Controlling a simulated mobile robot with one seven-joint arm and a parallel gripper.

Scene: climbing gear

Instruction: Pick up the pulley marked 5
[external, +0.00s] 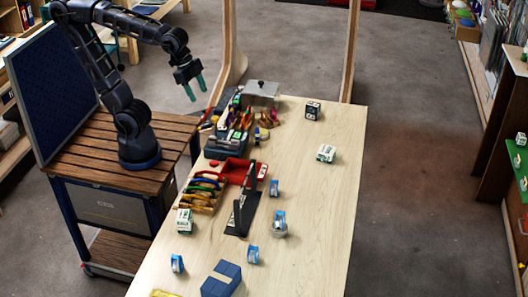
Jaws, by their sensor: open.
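Several small blue and white items that look like pulleys stand on the light wooden table (330,190). One pulley-like item (274,187) is near the middle, one (280,224) sits on a round grey piece, one (252,254) is nearer the front, and one (177,263) is at the front left. Their markings are too small to read, so I cannot tell which is marked 5. My gripper (196,89) has teal fingers, is open and empty, and hangs in the air left of the table's far end, well away from these items.
A grey box (261,92) and tool clutter fill the far left. A blue box (221,280) is at the front. The table's right side is mostly clear.

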